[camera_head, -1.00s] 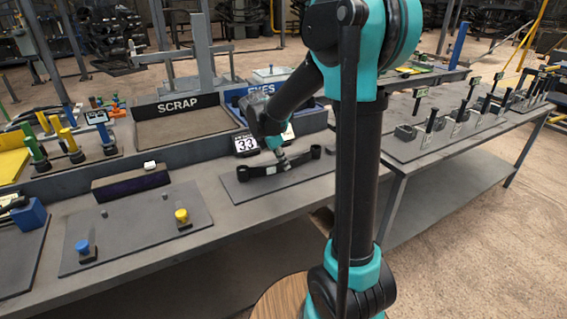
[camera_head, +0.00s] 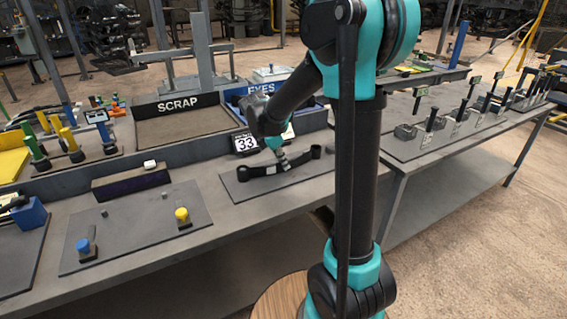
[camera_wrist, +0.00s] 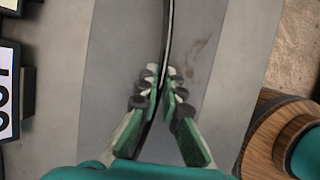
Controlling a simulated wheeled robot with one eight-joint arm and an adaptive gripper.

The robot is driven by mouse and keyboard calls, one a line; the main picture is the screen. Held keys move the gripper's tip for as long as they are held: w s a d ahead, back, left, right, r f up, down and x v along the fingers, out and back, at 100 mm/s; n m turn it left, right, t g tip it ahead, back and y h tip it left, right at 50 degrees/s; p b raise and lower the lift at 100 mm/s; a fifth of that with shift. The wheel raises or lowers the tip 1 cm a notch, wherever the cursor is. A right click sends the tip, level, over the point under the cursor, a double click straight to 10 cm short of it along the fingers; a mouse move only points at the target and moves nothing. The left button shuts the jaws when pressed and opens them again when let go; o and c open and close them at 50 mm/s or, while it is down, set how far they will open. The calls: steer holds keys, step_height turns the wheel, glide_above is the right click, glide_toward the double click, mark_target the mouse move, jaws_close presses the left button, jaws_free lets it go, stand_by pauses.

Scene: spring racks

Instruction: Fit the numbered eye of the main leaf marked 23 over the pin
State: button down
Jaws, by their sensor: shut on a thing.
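A dark curved leaf (camera_head: 262,171) with an eye at each end is at the grey plate beside the sign reading 33. I cannot tell whether it touches the plate, and no number on it is readable. My gripper (camera_head: 284,163) is shut on the leaf near its middle, from above. In the wrist view my gripper (camera_wrist: 162,78) has its green fingers on both sides of the leaf (camera_wrist: 168,28), seen as a thin dark edge. A plate to the left bears small grey pegs (camera_head: 104,212), a blue-capped piece (camera_head: 83,246) and a yellow-capped piece (camera_head: 182,214). I cannot tell which is the pin.
The 33 sign (camera_head: 245,143) stands just behind the leaf. A dark box (camera_head: 130,184) lies to the left, with the SCRAP tray (camera_head: 185,129) and blue EYES bin (camera_head: 240,98) behind. The bench front between the two plates is clear.

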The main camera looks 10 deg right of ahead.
steer(key=shift+a, duration=0.15)
stand_by(0.8)
steer(key=c, duration=1.6)
jaws_free()
steer(key=shift+s, duration=0.1)
steer(key=shift+o, duration=0.3)
steer(key=o, duration=0.4)
steer(key=shift+r, duration=0.15)
steer(key=shift+r, duration=3.9)
